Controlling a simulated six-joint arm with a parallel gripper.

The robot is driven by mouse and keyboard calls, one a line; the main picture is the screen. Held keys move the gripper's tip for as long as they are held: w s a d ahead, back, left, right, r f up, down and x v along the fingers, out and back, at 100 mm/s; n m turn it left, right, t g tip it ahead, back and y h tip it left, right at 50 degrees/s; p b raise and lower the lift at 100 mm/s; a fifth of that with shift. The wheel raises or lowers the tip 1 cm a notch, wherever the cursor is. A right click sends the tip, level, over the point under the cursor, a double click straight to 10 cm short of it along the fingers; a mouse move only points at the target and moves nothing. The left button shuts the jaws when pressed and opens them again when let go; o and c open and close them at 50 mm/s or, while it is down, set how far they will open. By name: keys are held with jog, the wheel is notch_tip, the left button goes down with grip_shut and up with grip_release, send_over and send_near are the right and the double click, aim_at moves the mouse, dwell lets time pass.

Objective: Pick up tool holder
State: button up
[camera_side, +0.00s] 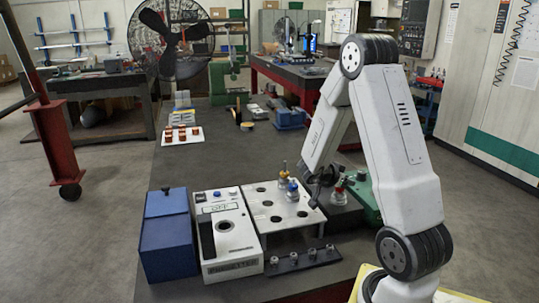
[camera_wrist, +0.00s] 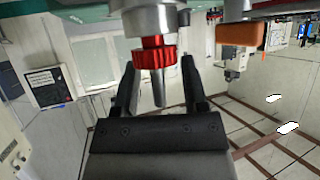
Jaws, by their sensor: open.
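A tool holder with a red collar and silver body (camera_side: 338,196) stands at the right of the white perforated rack. In the wrist view a holder with a red toothed collar (camera_wrist: 155,58) and a pointed tapered end shows at the top centre. My gripper (camera_wrist: 159,66) is open, its two dark fingers on either side of that collar and taper, with gaps visible. In the side view my gripper (camera_side: 320,183) is dark and small, just left of the red-collared holder; its fingertips are hard to make out. A blue-collared holder (camera_side: 292,190) and a yellow-topped holder (camera_side: 284,171) stand on the rack.
The white rack (camera_side: 262,225) has several empty holes. A white presetter box (camera_side: 226,238) and a blue box (camera_side: 167,238) stand to its left. A dark strip with several small silver studs (camera_side: 305,260) lies in front. A green object (camera_side: 365,197) sits at the right.

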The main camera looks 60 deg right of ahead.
dwell(0.4)
grip_shut()
dwell(1.4)
